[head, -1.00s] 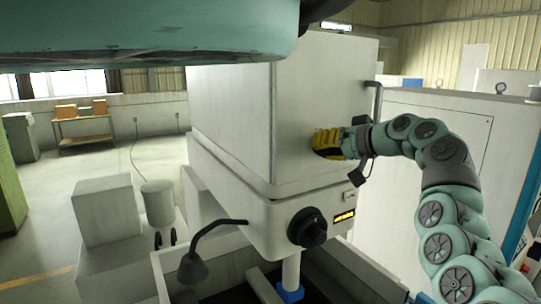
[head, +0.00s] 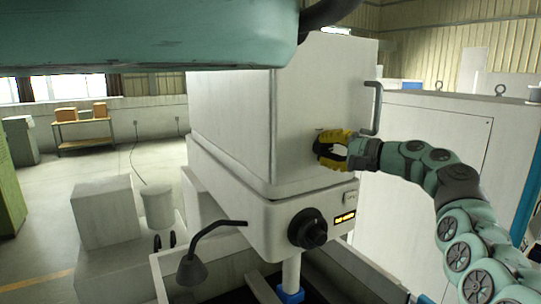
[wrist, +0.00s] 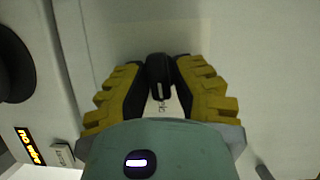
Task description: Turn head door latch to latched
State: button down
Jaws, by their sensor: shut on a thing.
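The head door latch (wrist: 159,76) is a small black lever on the pale door face. In the wrist view it stands between the two yellow ribbed fingers of my gripper (wrist: 157,82), which are shut on it. It points roughly up and down in that picture. A pale label (wrist: 177,106) with dark lettering, partly hidden, lies beside it. In the head view my gripper (head: 331,149) is against the lower part of the door (head: 318,90) of the white machine head, and its fingers hide most of the latch.
A grey bar handle (head: 376,108) stands on the door's right edge. Below are a black knob (head: 307,228) and a small amber display (head: 344,217). A lamp (head: 192,268) on a bent arm stands lower left. A white cabinet (head: 430,135) is behind my arm.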

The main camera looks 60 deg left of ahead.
jog(key=shift+s+a+f+m, duration=0.1)
jog(key=shift+s+f+m, duration=0.05)
jog(key=shift+m, duration=0.35)
jog(key=c, duration=0.9)
grip_release()
jog(key=shift+a, duration=0.1)
jog(key=shift+d, duration=0.35)
jog(key=v, duration=1.1)
jog(key=shift+w+d, duration=0.25)
jog(key=shift+f, duration=0.1)
